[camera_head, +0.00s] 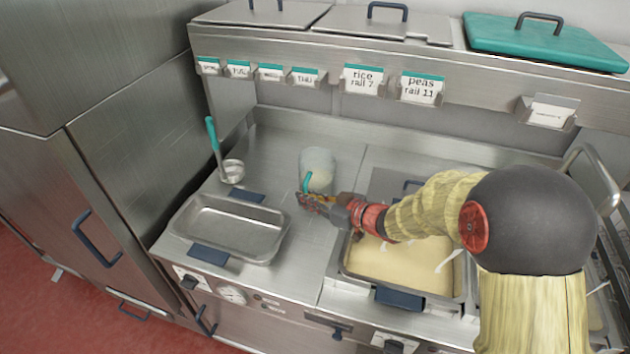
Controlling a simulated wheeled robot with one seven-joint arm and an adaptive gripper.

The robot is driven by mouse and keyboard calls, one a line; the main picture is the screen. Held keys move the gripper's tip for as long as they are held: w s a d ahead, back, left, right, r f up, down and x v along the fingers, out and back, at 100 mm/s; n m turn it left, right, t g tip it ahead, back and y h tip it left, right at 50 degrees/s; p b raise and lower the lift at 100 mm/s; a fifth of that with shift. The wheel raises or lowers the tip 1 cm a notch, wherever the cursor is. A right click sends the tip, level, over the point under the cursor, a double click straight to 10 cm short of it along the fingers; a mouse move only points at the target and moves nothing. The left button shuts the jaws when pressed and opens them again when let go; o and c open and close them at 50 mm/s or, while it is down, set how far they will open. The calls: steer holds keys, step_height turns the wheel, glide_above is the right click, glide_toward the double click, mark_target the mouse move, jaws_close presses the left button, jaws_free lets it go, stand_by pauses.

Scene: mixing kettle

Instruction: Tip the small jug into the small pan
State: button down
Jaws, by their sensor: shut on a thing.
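The small jug (318,162) is a pale, translucent cylinder with a teal handle. It looks upright over the steel counter, behind and to the right of the small pan; I cannot tell whether its base touches the counter. My gripper (308,199) reaches in from the right and is shut on the jug at its teal handle, partly hiding the lower front. The small pan (276,246) is a shallow, rectangular steel pan with dark blue handles. It looks empty and sits at the left of the counter. The jug is not over it.
A ladle (231,171) with a teal handle stands behind the small pan. A larger pan (350,262) of cream-coloured contents lies under my arm. A raised rail (300,48) with labels and lids runs along the back. A tall steel cabinet (130,140) bounds the left.

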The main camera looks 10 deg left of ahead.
mark_target(306, 185)
steer(key=shift+r+p, duration=2.1)
steer(key=shift+r, duration=0.35)
steer(key=shift+f, duration=0.1)
